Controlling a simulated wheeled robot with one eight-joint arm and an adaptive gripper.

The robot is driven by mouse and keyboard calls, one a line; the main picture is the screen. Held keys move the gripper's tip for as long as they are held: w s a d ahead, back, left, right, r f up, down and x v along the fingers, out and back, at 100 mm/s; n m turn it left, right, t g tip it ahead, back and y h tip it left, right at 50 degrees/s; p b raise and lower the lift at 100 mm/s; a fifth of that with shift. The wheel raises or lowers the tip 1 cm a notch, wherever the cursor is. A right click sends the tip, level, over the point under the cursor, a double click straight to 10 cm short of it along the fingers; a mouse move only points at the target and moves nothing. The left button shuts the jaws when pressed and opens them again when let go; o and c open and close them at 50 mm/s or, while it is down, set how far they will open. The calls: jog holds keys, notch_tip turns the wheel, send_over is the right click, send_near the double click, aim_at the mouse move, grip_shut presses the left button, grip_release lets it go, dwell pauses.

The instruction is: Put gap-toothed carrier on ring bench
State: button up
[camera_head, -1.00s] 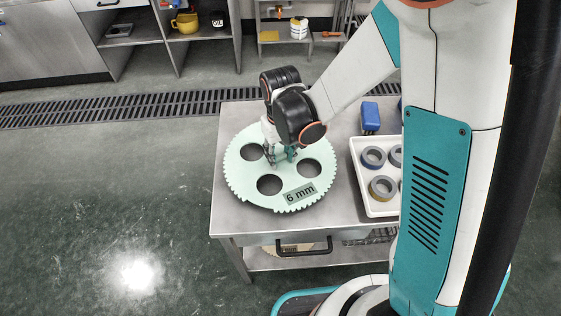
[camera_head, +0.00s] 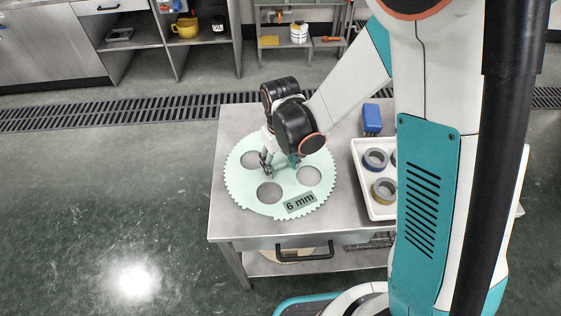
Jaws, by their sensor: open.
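The carrier is a pale green toothed disc (camera_head: 240,183) with round holes and a "6 mm" label. It appears to lie flat on the left part of the steel bench (camera_head: 228,226). Grey bench top shows through its holes. I cannot clearly make out a gap in its teeth. My gripper (camera_head: 280,168) is open, pointing down close over the disc's middle. The gripper and wrist hide the disc's upper centre, and I cannot tell whether the fingertips touch it.
A white tray (camera_head: 362,186) with grey rings (camera_head: 384,190) stands on the bench right of the disc, partly hidden by my arm. A blue object (camera_head: 371,118) stands behind it. A beige piece (camera_head: 284,255) lies on the lower shelf. The floor at left is clear.

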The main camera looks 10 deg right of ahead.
aim_at(281, 166)
notch_tip(281, 166, up, 12)
jog(key=p, duration=0.4)
jog(key=shift+r+p, duration=0.15)
jog(key=shift+p, duration=0.15)
